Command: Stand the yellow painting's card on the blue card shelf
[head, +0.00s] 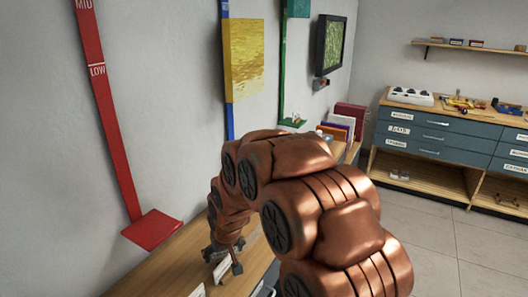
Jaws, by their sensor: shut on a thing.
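The yellow painting (245,58) hangs on the left wall beside a blue vertical strip (229,121). The blue strip's lower end and any blue shelf on it are hidden behind my arm. My gripper (222,263) is low over the wooden bench (180,262), shut on a small white card (222,270). The card's face is too small to read, so I cannot tell which painting it belongs to. Another white card (197,291) shows at the bottom edge of the view.
A red strip marked MID and LOW has a red shelf (152,229) at its foot. A green strip has a green shelf (293,122). A dark-framed green picture (331,44) hangs farther back. A drawer workbench (445,133) stands at right, with clear floor (425,225) before it.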

